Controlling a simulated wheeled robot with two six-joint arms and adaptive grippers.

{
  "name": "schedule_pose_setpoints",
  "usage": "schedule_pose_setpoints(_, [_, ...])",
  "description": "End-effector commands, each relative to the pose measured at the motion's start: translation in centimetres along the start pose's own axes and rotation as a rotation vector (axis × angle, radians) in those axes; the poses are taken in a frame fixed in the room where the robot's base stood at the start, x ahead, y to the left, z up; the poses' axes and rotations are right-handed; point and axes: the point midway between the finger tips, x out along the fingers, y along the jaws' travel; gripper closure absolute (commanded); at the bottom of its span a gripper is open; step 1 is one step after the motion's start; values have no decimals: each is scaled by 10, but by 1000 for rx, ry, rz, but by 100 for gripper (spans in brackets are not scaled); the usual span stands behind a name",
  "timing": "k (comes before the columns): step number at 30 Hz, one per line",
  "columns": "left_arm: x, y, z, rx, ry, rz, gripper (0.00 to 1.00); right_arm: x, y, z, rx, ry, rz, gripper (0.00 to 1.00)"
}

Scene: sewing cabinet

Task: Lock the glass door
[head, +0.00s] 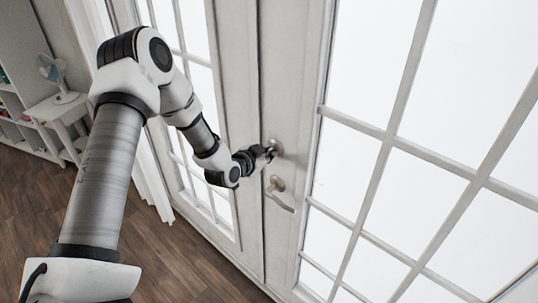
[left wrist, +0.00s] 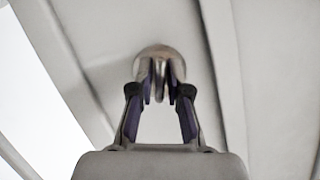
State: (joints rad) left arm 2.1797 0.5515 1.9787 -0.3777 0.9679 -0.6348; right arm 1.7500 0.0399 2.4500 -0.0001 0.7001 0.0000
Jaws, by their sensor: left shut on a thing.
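The glass door (head: 300,100) is white-framed with many panes and stands shut beside a matching door leaf on its left. A round metal lock (head: 277,146) sits on its frame above a lever handle (head: 279,195). My left gripper (head: 268,152) reaches the lock in the head view and hides part of it. In the left wrist view my left gripper (left wrist: 160,92) is shut on the lock's thumb-turn, in front of its round plate (left wrist: 159,54). I cannot tell from these views whether the bolt is out. My right gripper is not in view.
The lever handle sticks out just below my left gripper. A white side table (head: 61,110) with a fan (head: 56,75) and a shelf (head: 14,105) stand at the far left. The wooden floor (head: 120,235) between is clear. A white curtain (head: 150,165) hangs beside the left leaf.

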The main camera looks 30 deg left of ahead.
Motion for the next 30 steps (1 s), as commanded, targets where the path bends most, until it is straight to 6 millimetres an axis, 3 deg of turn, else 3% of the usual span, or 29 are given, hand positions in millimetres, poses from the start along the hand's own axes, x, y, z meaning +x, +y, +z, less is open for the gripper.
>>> schedule_pose_setpoints(13, [0,2,5,-283,-8,117,100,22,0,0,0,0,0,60])
schedule_pose_setpoints(30, [0,3,5,-346,-12,147,100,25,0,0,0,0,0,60])
